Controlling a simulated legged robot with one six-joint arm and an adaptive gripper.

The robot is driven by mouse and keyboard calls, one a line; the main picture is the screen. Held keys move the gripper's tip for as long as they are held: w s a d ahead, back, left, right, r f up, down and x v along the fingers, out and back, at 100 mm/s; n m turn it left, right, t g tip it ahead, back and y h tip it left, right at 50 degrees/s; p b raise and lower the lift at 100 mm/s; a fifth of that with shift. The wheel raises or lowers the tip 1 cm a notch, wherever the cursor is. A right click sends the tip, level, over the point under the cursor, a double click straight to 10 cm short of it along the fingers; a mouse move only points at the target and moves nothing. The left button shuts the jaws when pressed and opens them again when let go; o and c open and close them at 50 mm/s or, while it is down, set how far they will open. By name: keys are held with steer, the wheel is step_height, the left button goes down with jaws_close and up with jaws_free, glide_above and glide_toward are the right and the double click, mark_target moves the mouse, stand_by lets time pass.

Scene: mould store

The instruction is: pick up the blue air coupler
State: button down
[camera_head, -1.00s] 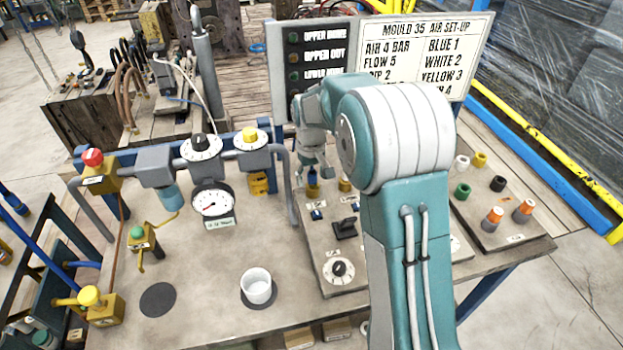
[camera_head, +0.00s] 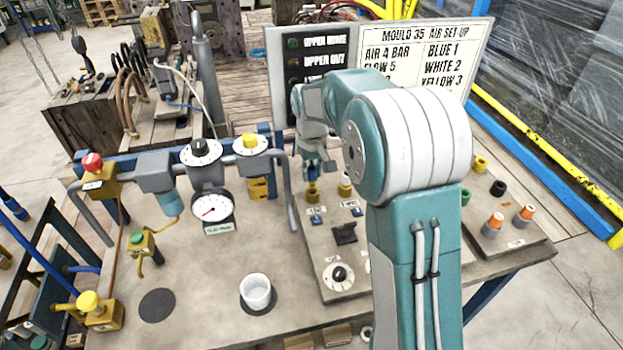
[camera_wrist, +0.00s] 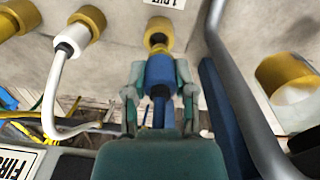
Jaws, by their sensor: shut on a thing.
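The blue air coupler (camera_wrist: 160,72) is between the fingers of my gripper (camera_wrist: 160,82) in the wrist view, with a blue hose (camera_wrist: 159,112) running back from it. My gripper is shut on it. A brass port (camera_wrist: 158,27) on the panel is in line with the coupler's front end. I cannot tell whether the two still touch. In the head view my gripper (camera_head: 318,168) holds the blue coupler (camera_head: 312,174) just above the brass port (camera_head: 312,192), partly hidden by the fingers.
A second brass port (camera_head: 345,186) is close on the right; a white coupler (camera_wrist: 72,40) with a white hose sits on a brass port in the wrist view. A grey pipe (camera_head: 291,190) rises close on the left. The sign board (camera_head: 357,57) stands behind. A white cup (camera_head: 257,291) is in front.

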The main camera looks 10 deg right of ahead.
steer(key=s+a+r, duration=0.2)
steer(key=s+r, duration=0.7)
steer(key=s, duration=0.4)
steer(key=shift+s+a, duration=0.15)
steer(key=shift+a, duration=0.1)
